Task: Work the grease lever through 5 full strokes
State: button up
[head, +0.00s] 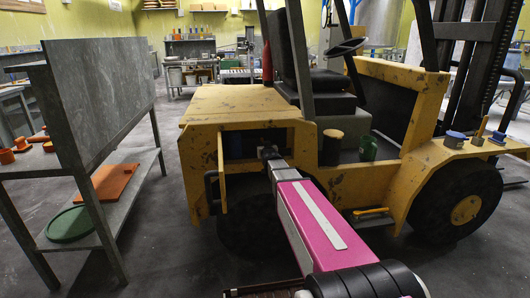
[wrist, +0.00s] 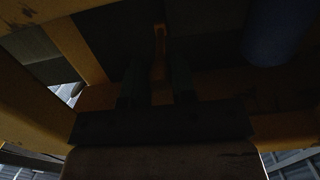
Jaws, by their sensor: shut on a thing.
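The grease lever (wrist: 159,60) shows in the dark wrist view as a narrow upright yellow-orange bar. My gripper (wrist: 157,88) is shut on it, with one dark finger on each side. In the head view my gripper (head: 267,152) is inside the open side compartment of the yellow forklift (head: 225,105). The lever cannot be made out there. The lever's lower end is hidden in shadow and by my gripper.
A blue cylinder (wrist: 275,30) is close by on the right in the wrist view. Compartment walls surround my gripper. A grey workbench (head: 105,90) with a green lid (head: 70,224) on its shelf stands left. Floor between bench and forklift is clear.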

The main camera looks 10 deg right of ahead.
jog(key=shift+r, duration=0.7)
jog(key=shift+w+r, duration=0.1)
jog(key=shift+w+r, duration=0.2)
jog(key=shift+r, duration=0.4)
jog(key=shift+w+r, duration=0.15)
jog(key=shift+r, duration=0.45)
jog(key=shift+f, duration=0.1)
jog(key=shift+s+f, duration=0.2)
jog(key=shift+f, duration=0.75)
jog(key=shift+s+f, duration=0.2)
jog(key=shift+f, duration=0.75)
